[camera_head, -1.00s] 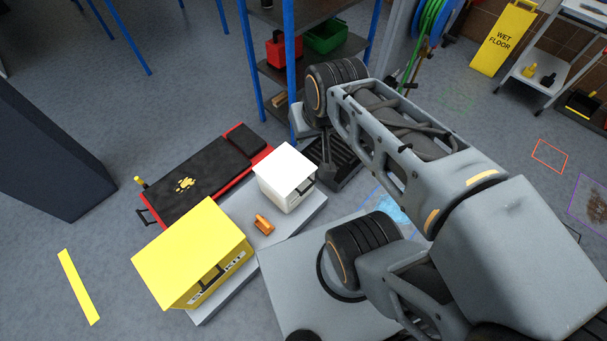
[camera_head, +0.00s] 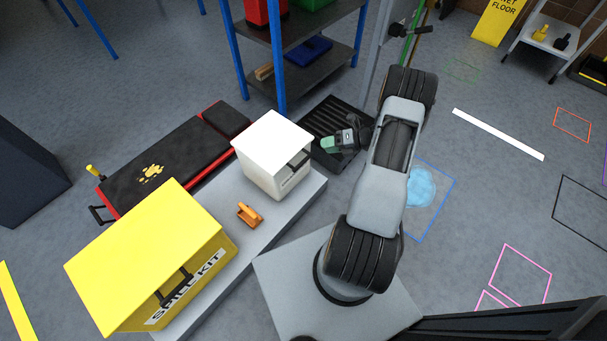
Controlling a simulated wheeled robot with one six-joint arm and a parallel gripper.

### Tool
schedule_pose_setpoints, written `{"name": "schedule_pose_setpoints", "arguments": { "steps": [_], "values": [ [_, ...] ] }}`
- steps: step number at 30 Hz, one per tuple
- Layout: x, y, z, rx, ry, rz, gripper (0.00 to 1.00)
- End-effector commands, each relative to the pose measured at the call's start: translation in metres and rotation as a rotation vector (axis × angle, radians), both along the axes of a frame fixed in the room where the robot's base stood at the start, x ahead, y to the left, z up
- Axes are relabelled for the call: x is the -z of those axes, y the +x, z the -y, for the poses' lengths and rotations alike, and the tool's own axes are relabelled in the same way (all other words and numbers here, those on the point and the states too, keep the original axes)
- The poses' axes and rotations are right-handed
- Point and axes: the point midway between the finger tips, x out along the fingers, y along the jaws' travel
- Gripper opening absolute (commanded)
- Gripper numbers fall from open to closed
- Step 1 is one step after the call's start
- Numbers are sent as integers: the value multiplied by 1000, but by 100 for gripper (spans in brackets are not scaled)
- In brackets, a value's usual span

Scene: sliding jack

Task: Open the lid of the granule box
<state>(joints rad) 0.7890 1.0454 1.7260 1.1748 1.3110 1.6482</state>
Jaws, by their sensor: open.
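The white box (camera_head: 273,170), which I take to be the granule box, stands on a low grey platform (camera_head: 307,193). Its white lid (camera_head: 272,140) is down, and a dark handle (camera_head: 298,159) shows on its front right side. My gripper (camera_head: 336,142) is to the right of the box, apart from it, above a black slatted grate. Its fingers look small and partly greenish, with nothing seen between them. My arm hides part of the area behind it.
A yellow spill kit box (camera_head: 155,255) and an orange object (camera_head: 249,214) share the platform. A black and red creeper (camera_head: 172,165) lies behind. A blue-legged shelf (camera_head: 316,78) stands beyond the grate (camera_head: 328,120). A blue puddle (camera_head: 421,187) lies right of my arm.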

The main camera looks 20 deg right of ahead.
Motion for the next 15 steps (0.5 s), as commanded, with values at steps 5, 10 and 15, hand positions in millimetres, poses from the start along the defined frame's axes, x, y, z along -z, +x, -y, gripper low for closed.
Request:
{"name": "schedule_pose_setpoints", "arguments": {
  "steps": [5, 10, 15],
  "values": [
    [90, -11, 22, 227, 213, -149, 43],
    [121, -16, 29, 324, 312, -209, 43],
    [131, -6, 18, 344, 338, -225, 43]
  ]
}}
